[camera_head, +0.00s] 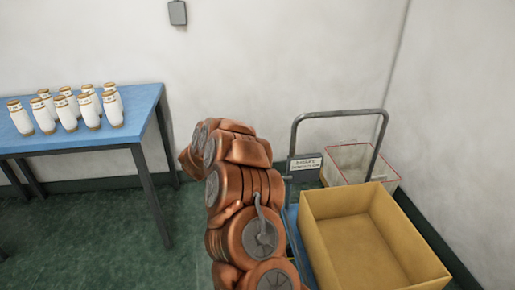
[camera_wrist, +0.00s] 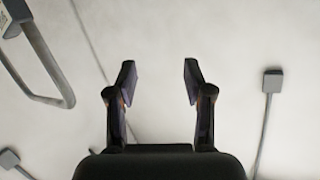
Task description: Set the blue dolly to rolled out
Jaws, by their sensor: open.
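The blue dolly (camera_head: 291,217) stands at the right in the head view, by the corner of the room. Its grey push handle (camera_head: 340,113) rises as a loop at its far end. My copper-coloured arm hides much of its left side. My gripper (camera_wrist: 158,80) shows only in the wrist view, with its two dark fingers apart and nothing between them. It faces a pale wall. A grey bar (camera_wrist: 40,60), which looks like the handle loop, shows at the left of that view, apart from the fingers.
An open yellow box (camera_head: 365,240) sits at the dolly, and a clear bin with a red rim (camera_head: 365,160) is behind it. A small sign (camera_head: 305,164) stands beside the handle. A blue table (camera_head: 140,105) with several white bottles (camera_head: 70,108) is at the left. Green floor (camera_head: 110,235) is open between.

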